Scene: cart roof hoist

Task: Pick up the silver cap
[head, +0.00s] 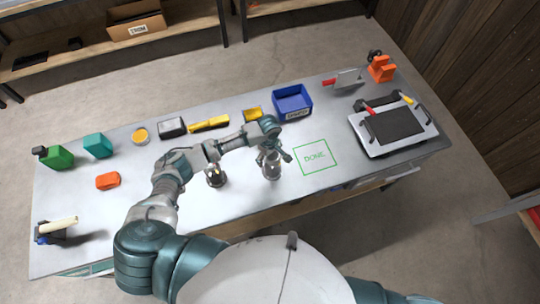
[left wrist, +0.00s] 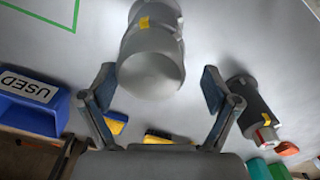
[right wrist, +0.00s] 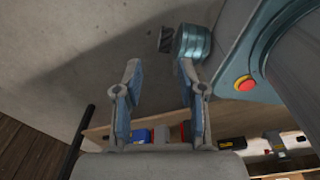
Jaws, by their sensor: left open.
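The silver cap, a shiny grey cylinder with a small yellow mark, stands on the table (head: 272,171) left of the green DONE square. It also shows in the left wrist view (left wrist: 152,62), between and just beyond the fingertips, with a gap on each side. My left gripper (head: 273,156) is open and empty at its upper part; the head view does not show clearly whether they touch. A darker cylinder with a red and yellow part (left wrist: 257,108) stands to the side, left of the cap in the head view (head: 215,178). My right gripper (right wrist: 160,72) is open and empty, away from the table.
A blue USED bin (head: 292,101) stands behind the cap. The DONE square (head: 316,156) is bare. A grey tray with a dark pad (head: 395,127) is at the right; several tools and containers line the back and left. The table's front edge is close.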

